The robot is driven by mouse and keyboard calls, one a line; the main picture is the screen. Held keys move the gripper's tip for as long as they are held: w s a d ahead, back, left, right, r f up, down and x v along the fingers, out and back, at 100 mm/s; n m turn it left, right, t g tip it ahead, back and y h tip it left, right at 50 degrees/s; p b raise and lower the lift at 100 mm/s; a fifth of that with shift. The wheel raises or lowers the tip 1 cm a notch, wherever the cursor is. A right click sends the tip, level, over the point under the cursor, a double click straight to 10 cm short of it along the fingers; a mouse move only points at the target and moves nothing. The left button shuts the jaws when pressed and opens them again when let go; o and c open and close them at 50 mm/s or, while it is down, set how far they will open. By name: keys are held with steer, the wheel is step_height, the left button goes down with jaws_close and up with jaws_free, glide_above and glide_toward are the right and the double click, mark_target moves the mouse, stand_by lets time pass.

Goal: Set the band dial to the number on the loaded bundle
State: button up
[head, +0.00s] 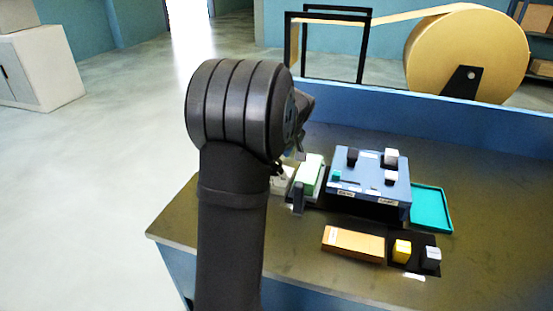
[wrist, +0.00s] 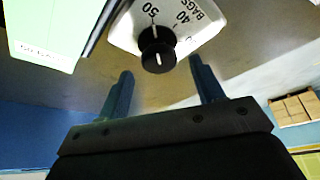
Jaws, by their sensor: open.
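The band dial has a black knob (wrist: 157,50) with a white line, on a white plate (wrist: 198,17) marked 50, 40 and BAGS. The line lies roughly toward the 50 side. My gripper (wrist: 160,72) is open, its two fingers apart on either side below the knob and not closed on it. In the head view the bundle (head: 311,174) sits beside the partly hidden white dial plate (head: 282,181); my arm hides most of the gripper.
A blue control box (head: 365,178) with black and white knobs stands right of the bundle. A teal tray (head: 432,208) is further right. The table (head: 200,225) is clear at left.

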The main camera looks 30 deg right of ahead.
steer(key=v, duration=1.5)
steer(key=shift+r, duration=0.15)
steer(key=shift+w, duration=0.1)
steer(key=x, duration=1.7)
steer(key=shift+f, duration=0.3)
steer(key=shift+r, duration=0.1)
